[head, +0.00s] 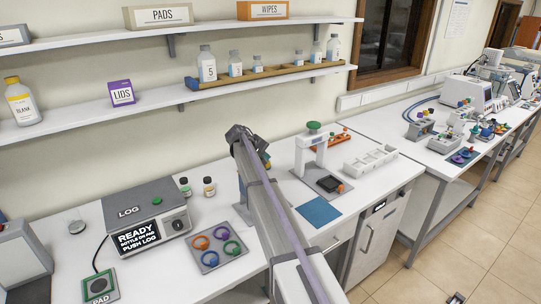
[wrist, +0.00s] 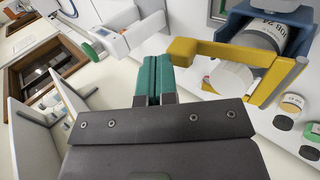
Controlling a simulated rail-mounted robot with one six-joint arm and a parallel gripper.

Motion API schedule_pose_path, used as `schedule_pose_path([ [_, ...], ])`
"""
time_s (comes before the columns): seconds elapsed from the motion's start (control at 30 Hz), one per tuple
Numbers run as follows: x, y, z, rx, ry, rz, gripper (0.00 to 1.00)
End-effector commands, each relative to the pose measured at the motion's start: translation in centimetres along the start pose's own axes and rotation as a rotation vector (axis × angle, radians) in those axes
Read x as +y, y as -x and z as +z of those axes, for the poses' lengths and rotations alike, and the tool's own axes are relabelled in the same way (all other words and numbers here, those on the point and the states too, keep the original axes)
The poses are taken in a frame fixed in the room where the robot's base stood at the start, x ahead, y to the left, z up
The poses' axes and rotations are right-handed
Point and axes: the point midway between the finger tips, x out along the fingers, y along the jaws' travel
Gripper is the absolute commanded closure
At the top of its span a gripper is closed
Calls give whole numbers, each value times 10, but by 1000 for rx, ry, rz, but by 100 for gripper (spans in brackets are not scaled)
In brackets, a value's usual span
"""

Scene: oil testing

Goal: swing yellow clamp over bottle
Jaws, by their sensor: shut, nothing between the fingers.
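The yellow clamp (wrist: 240,51) is at the upper right of the wrist view. Its bar runs across the picture beside a bottle (wrist: 262,38) with a dark printed label and a white cap (wrist: 231,78). The bottle sits by a blue holder (wrist: 280,12). I cannot tell whether the bar lies over the bottle or just in front of it. My gripper (wrist: 152,78) has teal fingers, shut together and empty, just left of the clamp's blocky end. Contact is unclear.
Two small bottles (head: 208,187) stand behind the LOG box (head: 146,219), near a grey tray (head: 215,248) of coloured rings. A white stand with a green knob (head: 314,128) is right of my arm. A shelf (head: 100,107) with bottles hangs above.

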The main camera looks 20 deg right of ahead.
Motion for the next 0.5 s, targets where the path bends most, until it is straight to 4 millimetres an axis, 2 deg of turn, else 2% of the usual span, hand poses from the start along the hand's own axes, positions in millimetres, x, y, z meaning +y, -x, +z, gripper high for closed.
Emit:
schedule_pose_path([
  [0.5, 13, 13, 0, -1, -1, 2, 100],
])
